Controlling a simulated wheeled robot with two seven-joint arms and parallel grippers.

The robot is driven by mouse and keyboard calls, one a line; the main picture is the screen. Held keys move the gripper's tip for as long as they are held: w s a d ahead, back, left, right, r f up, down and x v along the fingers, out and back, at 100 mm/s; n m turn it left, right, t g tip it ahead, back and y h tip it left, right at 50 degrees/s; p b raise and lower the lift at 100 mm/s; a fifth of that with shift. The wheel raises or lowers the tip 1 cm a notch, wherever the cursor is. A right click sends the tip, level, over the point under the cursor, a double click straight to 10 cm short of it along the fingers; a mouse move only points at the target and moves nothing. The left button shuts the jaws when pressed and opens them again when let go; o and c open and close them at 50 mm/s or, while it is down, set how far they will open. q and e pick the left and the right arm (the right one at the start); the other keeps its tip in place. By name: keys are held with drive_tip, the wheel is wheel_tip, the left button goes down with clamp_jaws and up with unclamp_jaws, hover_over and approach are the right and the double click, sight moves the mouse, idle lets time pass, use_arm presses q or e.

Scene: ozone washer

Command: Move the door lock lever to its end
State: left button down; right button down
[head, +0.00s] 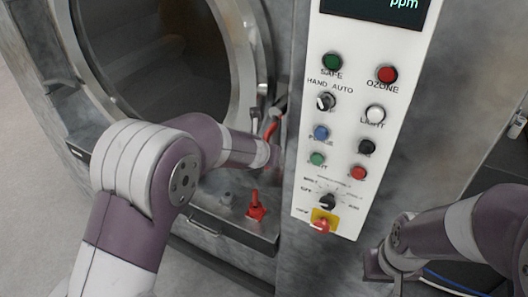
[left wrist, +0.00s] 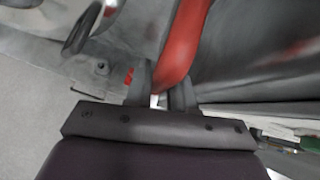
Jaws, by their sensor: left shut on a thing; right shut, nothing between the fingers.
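The door lock lever, a curved red handle (left wrist: 186,42), runs down between the two fingers of my left gripper (left wrist: 162,96) in the left wrist view. The fingers are shut on its lower end. In the head view a bit of the red lever (head: 271,130) shows just right of the round door's rim, above the left gripper (head: 275,156), whose fingers are mostly hidden there. My right gripper (head: 374,264) is shut and empty at the lower right, below and right of the control panel, apart from the lever.
The white control panel (head: 345,130) with several buttons and knobs stands right of the lever. The round door (head: 232,45) is at upper left. A red fitting (head: 257,206) sits on the ledge (head: 231,232) below the left gripper. A dark handle (left wrist: 81,28) shows in the left wrist view.

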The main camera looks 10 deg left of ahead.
use_arm(q)
drive_tip(key=shift+f, duration=0.1)
drive_tip(key=c, duration=1.1)
unclamp_jaws()
drive_tip(key=shift+d, duration=0.1)
drive_tip(key=p+v, duration=0.3)
drive_tip(key=v, duration=1)
drive_tip(key=shift+p, duration=0.4)
